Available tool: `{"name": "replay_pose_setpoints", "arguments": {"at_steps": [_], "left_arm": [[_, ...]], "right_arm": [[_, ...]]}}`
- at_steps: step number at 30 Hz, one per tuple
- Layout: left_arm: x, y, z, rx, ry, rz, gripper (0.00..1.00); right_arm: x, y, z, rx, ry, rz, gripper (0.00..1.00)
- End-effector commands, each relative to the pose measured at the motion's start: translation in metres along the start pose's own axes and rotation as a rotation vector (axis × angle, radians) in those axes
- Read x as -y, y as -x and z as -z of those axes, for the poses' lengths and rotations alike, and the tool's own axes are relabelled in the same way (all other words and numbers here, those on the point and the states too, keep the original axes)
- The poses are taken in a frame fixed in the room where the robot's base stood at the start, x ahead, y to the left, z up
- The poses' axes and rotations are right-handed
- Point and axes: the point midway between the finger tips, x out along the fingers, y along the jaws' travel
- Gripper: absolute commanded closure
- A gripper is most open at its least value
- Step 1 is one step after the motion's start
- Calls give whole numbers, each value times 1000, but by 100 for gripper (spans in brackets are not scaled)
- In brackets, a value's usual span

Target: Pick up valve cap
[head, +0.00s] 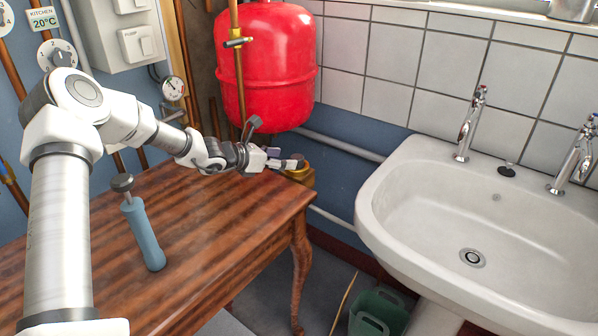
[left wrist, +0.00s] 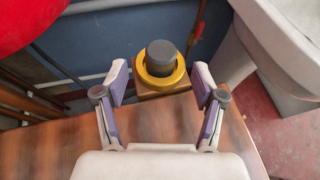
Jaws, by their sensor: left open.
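The valve cap (left wrist: 161,58) is a dark grey cylinder. My left gripper (left wrist: 161,82) is open and empty. Its two purple-lined fingers lie left and right of the cap, a little short of it, with clear gaps on both sides. In the head view the left gripper (head: 284,159) reaches right over the table. My right gripper is not in view.
The wooden table (head: 222,222) carries a blue-handled tool with a dark knob (head: 146,236). A red tank (head: 268,65) hangs close behind my left gripper. A white washbasin (head: 400,190) stands to the right, with a green bin (head: 378,312) below it.

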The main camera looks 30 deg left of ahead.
Motion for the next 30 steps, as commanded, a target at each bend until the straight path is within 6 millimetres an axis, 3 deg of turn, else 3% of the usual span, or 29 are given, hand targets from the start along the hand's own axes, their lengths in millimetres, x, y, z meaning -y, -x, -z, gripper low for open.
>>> {"name": "replay_pose_setpoints", "arguments": {"at_steps": [12, 20, 23, 25, 30], "left_arm": [[-5, -65, -3, -7, -6, 2, 31], [-4, -72, -4, -4, -2, 3, 31], [-4, -71, -4, -4, -2, 3, 59], [-4, -71, -4, -4, -3, 3, 84], [-4, -71, -4, -4, -3, 3, 86]], "right_arm": [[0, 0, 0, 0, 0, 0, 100], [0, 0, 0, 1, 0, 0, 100], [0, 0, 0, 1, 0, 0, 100], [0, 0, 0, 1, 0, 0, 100], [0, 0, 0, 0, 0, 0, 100]]}}
